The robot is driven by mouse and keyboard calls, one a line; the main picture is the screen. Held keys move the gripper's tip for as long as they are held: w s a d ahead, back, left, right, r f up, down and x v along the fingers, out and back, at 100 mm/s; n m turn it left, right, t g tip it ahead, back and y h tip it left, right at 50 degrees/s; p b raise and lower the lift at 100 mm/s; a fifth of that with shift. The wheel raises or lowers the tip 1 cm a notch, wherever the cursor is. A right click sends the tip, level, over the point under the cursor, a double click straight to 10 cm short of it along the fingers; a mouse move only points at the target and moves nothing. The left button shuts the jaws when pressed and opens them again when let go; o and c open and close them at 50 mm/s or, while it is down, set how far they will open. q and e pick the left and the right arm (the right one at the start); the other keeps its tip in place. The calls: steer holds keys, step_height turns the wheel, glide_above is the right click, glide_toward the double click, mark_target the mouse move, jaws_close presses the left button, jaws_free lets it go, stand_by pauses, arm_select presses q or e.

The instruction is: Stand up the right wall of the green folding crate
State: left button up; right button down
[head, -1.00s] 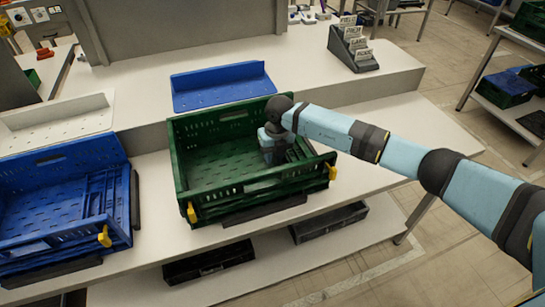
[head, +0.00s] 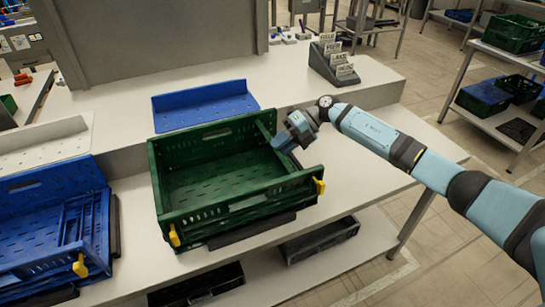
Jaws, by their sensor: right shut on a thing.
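The green folding crate (head: 240,205) stands on the white bench with its back, left and front walls up. Its right wall (head: 267,132) is raised steeply at the crate's right end, partly hidden by my gripper. I cannot tell whether it is fully upright. My right gripper (head: 284,144) is shut on the upper edge of this wall, its arm coming in from the right. The crate floor is bare. Yellow latches (head: 319,186) show at the front corners. My left gripper is not in view.
A blue crate (head: 45,258) with a folded inner wall stands to the left. A blue panel (head: 205,106) lies behind the green crate, and a card holder (head: 333,66) stands at the back right. Bench space right of the crate is clear below my arm.

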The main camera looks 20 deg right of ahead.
steer(key=d+y+b, duration=0.2)
steer(key=d, duration=0.1)
steer(key=shift+y, duration=0.4)
arm_select(q)
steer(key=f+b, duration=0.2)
steer(key=b, duration=0.1)
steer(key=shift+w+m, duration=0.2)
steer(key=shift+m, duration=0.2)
arm_select(e)
steer(key=d, duration=0.1)
steer(key=d+y, duration=0.2)
steer(key=shift+w+d+r, duration=0.1)
steer(key=shift+d+r, duration=0.1)
steer(key=shift+r, duration=0.1)
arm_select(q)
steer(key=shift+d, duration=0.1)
arm_select(e)
steer(key=c, duration=1)
jaws_free()
steer(key=shift+d, duration=0.1)
steer(key=shift+o, duration=0.2)
